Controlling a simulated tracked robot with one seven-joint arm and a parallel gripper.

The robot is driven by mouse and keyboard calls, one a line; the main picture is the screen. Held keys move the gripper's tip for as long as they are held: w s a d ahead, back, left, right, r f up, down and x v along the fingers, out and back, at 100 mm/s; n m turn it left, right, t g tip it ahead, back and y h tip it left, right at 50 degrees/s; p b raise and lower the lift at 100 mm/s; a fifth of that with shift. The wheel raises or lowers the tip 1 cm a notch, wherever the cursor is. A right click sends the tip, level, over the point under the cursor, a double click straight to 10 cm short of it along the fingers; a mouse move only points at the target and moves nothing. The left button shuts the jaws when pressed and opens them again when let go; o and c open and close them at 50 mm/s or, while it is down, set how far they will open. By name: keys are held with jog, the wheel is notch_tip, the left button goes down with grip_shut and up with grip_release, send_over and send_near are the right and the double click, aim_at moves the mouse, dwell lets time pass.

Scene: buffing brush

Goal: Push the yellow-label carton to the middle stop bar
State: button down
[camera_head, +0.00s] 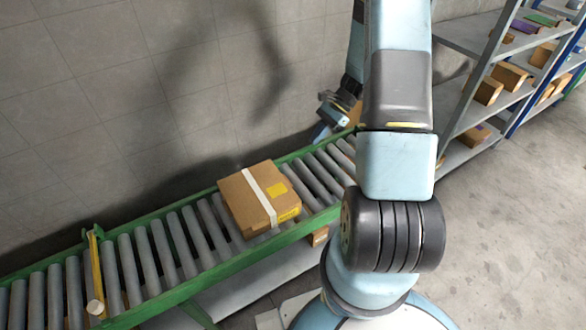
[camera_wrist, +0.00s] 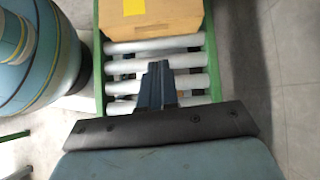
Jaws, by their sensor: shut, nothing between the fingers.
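The brown carton (camera_head: 262,198) with a yellow label and a white strap lies flat on the roller conveyor (camera_head: 165,293). In the wrist view the carton (camera_wrist: 170,22) is at the top, with its yellow label at the picture's edge. My gripper (camera_head: 319,134) is above the conveyor to the right of the carton, apart from it. In the wrist view its fingers (camera_wrist: 157,68) are together and empty, pointing toward the carton, with rollers showing below. A yellow bar (camera_head: 97,275) crosses the conveyor at the left; I cannot tell whether it is the middle stop bar.
Green rails edge the conveyor, and a tiled wall (camera_head: 80,90) stands behind it. Bare rollers lie between the carton and the yellow bar. Shelves (camera_head: 490,90) with several boxes stand at the right. My arm hides the conveyor's right part.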

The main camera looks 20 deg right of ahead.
jog(key=shift+m, duration=0.5)
jog(key=x, duration=0.4)
jog(key=d+x, duration=0.1)
jog(key=x, duration=0.3)
jog(key=f+x, duration=0.1)
jog(key=x, duration=0.2)
jog(key=shift+s+a+f, duration=0.1)
jog(key=shift+f, duration=0.3)
jog(key=shift+s+a, duration=0.2)
jog(key=shift+a, duration=0.95)
jog(key=shift+s+a, duration=0.1)
jog(key=shift+a, duration=0.65)
